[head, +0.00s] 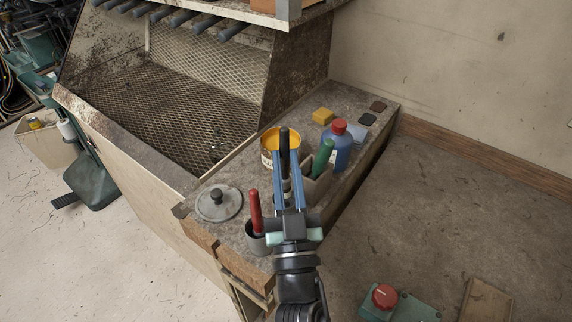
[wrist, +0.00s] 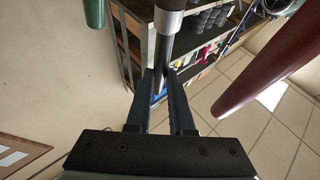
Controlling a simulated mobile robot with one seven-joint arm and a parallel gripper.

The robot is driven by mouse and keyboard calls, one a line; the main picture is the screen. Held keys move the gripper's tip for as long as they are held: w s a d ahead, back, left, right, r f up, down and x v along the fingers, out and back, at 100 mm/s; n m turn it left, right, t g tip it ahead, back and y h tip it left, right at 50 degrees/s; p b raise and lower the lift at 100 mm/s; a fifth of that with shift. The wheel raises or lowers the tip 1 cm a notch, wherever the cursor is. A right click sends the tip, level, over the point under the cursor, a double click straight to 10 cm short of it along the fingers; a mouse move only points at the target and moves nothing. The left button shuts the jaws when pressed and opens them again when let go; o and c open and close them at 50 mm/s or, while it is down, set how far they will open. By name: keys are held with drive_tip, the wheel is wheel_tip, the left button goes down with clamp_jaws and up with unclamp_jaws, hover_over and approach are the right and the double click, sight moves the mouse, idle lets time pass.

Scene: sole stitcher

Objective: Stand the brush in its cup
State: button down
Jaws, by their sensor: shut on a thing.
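The brush shows as a dark upright handle (head: 284,138) between the tips of my gripper (head: 285,155) in the head view. In the wrist view my gripper (wrist: 161,75) is shut on the dark shaft of the brush (wrist: 161,48), with a silver collar towards the top edge. A grey cup (head: 257,242) at the near end of the bench holds a red-handled tool (head: 256,210). A green-handled tool (head: 323,156) stands in a grey holder (head: 318,186) to the right of my fingers. My fingers hide what lies below the brush.
A blue bottle with a red cap (head: 341,150) is behind the green handle. A round lidded dish (head: 218,204) sits at left. Red (wrist: 265,60) and green (wrist: 94,12) handles flank the gripper in the wrist view.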

drive_tip(key=shift+f+b, duration=2.25)
drive_tip(key=shift+f, duration=0.25)
drive_tip(key=c, duration=0.7)
unclamp_jaws()
drive_tip(key=b, duration=0.2)
approach(285, 177)
drive_tip(key=shift+v, duration=2.45)
drive_tip(key=shift+r, duration=0.1)
